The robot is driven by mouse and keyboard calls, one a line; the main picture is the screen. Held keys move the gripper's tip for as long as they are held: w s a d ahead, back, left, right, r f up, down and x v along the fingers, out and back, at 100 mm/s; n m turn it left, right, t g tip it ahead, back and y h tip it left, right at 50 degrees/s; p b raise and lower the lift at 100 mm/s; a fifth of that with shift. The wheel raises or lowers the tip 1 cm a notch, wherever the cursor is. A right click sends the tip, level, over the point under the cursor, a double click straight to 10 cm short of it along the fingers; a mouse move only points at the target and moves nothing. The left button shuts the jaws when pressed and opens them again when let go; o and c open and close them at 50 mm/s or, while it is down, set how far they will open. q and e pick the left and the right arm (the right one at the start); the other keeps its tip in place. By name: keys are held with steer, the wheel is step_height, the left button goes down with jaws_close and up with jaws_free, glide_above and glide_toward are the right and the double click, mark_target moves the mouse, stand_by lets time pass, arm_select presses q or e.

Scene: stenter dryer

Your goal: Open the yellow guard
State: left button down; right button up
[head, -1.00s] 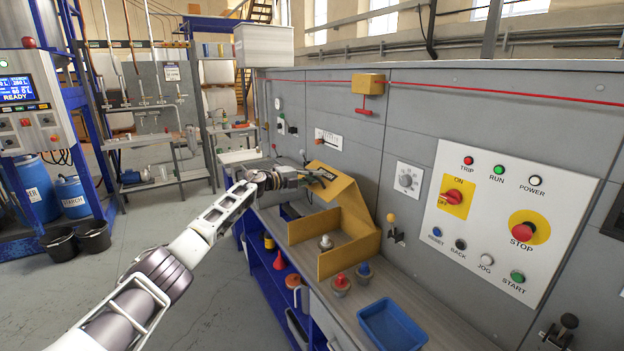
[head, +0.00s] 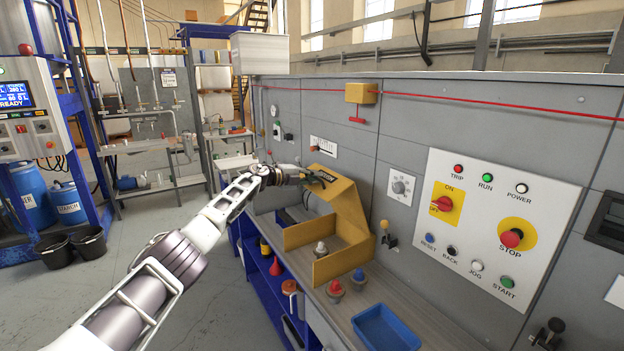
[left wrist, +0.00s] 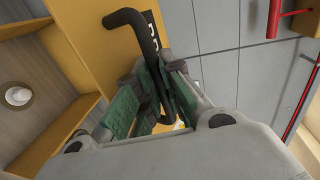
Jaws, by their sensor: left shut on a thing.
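The yellow guard (head: 345,203) stands tilted up over a low yellow-walled tray (head: 345,265) on the bench, against the grey machine wall. Its inside is partly uncovered. My left gripper (head: 320,178) is at the guard's raised upper edge. In the left wrist view, the green-padded fingers of my left gripper (left wrist: 155,95) are shut on the black bar handle (left wrist: 145,32) on the yellow guard (left wrist: 92,40). Part of the handle is hidden between the fingers. My right gripper is not in view.
A pale knob (head: 321,249) stands inside the tray. Red-topped (head: 335,288) and blue-topped (head: 359,278) pots and a blue bin (head: 385,328) sit in front. A control panel (head: 490,225) is to the right. A red pull cord (head: 460,98) runs above.

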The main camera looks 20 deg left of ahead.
arm_select(q)
steer(key=shift+w+d+r, duration=0.3)
steer(key=shift+w+r, duration=0.05)
steer(key=shift+r, duration=0.05)
steer(key=shift+w, duration=0.1)
stand_by(0.6)
steer(key=c, duration=1.5)
jaws_free()
steer(key=shift+s+a, duration=0.2)
